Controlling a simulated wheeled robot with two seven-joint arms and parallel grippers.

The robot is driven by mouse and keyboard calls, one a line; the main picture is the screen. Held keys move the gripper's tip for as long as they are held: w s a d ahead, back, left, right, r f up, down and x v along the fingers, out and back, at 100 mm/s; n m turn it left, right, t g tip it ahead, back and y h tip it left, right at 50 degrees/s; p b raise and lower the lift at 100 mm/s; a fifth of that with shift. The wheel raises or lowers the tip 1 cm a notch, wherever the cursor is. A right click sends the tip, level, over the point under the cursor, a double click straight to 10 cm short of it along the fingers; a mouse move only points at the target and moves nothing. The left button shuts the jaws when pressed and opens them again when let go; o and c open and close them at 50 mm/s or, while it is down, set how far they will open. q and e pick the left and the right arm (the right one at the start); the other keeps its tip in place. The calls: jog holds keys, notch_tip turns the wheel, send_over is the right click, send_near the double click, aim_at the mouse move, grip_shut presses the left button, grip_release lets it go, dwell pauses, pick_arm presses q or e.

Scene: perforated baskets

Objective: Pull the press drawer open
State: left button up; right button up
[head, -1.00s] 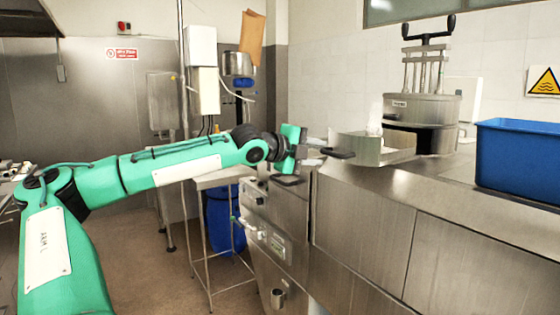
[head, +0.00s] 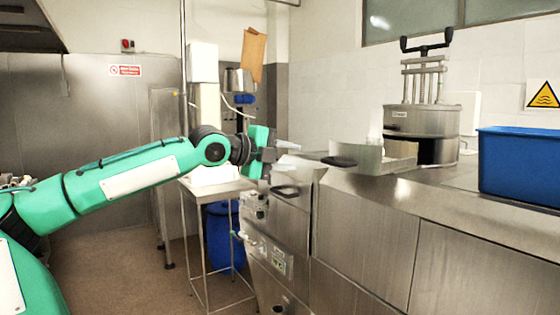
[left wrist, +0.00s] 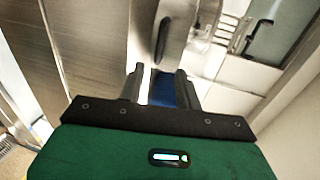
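The press (head: 424,121) is a round metal drum with a black-handled top on the counter. Its metal drawer (head: 362,160) stands out to the left of it, with a dark opening showing in the drum. The drawer's black handle (head: 339,161) points left at the counter's end. My left gripper (head: 285,154) is left of the handle, apart from it, open and empty. In the left wrist view, the open fingers (left wrist: 161,88) have a dark handle (left wrist: 163,40) beyond them and touch nothing. My right gripper is out of view.
A blue bin (head: 532,165) stands on the counter (head: 440,196) at right. A lower black handle (head: 286,191) juts from the steel cabinet under my left gripper. A small table (head: 215,190) stands behind it, with a blue barrel (head: 222,235) beneath. Floor at left is clear.

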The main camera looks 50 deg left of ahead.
pick_arm(q)
jog(key=shift+v, duration=1.1)
jog(key=shift+d+f, duration=0.1)
